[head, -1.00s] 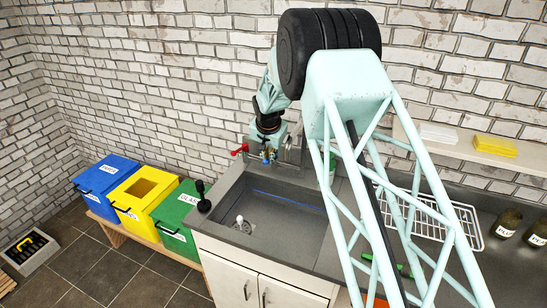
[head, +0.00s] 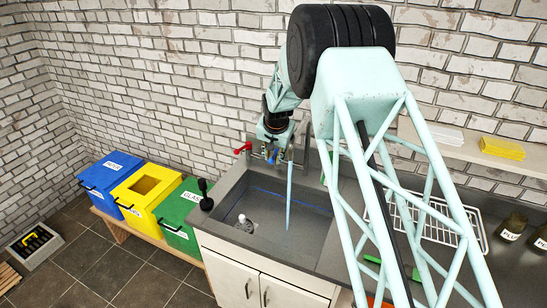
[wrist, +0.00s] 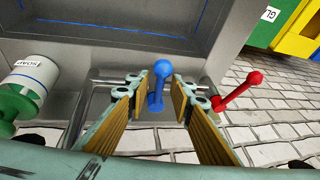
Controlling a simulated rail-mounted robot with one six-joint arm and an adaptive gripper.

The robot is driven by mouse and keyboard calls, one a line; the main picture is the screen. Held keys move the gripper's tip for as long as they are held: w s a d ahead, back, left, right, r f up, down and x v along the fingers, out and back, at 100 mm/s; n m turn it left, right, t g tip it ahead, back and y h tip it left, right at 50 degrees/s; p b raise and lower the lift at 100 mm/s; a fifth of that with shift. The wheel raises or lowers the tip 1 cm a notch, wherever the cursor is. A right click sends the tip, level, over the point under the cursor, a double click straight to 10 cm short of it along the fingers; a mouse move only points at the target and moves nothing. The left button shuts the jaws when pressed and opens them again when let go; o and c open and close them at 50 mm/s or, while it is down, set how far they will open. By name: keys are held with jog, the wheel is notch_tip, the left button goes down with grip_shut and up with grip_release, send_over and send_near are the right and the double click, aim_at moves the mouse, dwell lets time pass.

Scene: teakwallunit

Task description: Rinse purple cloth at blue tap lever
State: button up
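My gripper (wrist: 160,92) is open and empty in the wrist view, its two ribbed fingers on either side of the blue tap lever (wrist: 162,69). Whether a finger touches the lever I cannot tell. In the head view my gripper (head: 272,148) is at the back of the sink (head: 262,208), over the taps. A pale blue water stream (head: 289,195) falls into the basin. The red lever (head: 243,148) is to the left of my gripper there, and in the wrist view the red lever (wrist: 240,88) is to the right. I see no purple cloth in either view.
A soap bottle (wrist: 30,85) stands left of the fingers in the wrist view. Green (head: 182,215), yellow (head: 142,194) and blue (head: 106,178) bins stand left of the sink. A wire rack (head: 440,225) is on the right counter. Yellow cloths (head: 502,148) lie on the shelf.

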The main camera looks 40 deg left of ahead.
jog(key=shift+r, duration=0.1)
jog(key=v, duration=1.2)
dwell(0.5)
